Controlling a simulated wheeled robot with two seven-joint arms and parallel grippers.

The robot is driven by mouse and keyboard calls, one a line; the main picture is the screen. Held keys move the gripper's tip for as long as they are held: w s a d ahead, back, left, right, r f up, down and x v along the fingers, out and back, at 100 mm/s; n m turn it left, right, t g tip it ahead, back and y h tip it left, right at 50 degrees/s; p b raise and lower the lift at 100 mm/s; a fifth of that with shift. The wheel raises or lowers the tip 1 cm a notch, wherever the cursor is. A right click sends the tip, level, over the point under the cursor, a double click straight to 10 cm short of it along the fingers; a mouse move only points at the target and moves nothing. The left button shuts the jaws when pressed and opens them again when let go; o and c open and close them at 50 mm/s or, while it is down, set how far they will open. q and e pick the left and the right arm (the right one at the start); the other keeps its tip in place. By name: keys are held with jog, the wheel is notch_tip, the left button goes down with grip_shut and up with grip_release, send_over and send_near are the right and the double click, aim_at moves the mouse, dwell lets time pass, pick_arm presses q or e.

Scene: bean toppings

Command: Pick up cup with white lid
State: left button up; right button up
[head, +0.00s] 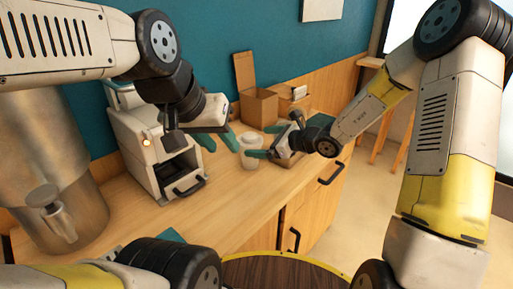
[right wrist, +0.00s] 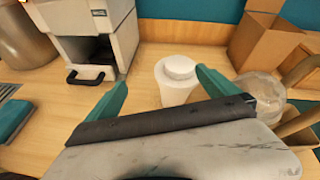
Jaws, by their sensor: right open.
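The white cup with a white lid (right wrist: 178,80) stands upright on the wooden counter in the right wrist view. It also shows in the head view (head: 250,141), partly covered by a teal finger. My right gripper (right wrist: 162,78) is open and empty, with its teal fingers spread on either side of the cup's line in the wrist view. I cannot tell whether a finger touches the cup. My left gripper (head: 218,140) is open and empty, just left of the cup in the head view.
A white machine (head: 160,145) with a dark handle stands on the left, beside a metal container (head: 45,150). An open cardboard box (head: 258,106) stands at the back. A clear container (right wrist: 258,88) is right of the cup. The front counter is mostly clear.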

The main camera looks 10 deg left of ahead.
aim_at(250, 147)
jog(key=w+a+f+m, duration=0.1)
jog(key=w+f, duration=0.1)
jog(key=w+a+f+m, duration=0.1)
jog(key=w+a+f, duration=0.1)
jog(key=w+f, duration=0.1)
jog(key=w+a+f+m+t, duration=0.1)
jog(key=w+a+f+m, duration=0.1)
jog(key=f, duration=0.1)
jog(key=shift+w+a+h, duration=0.15)
jog(key=shift+w+h, duration=0.05)
jog(key=shift+h, duration=0.2)
jog(key=shift+r, duration=0.1)
jog(key=c, duration=1.1)
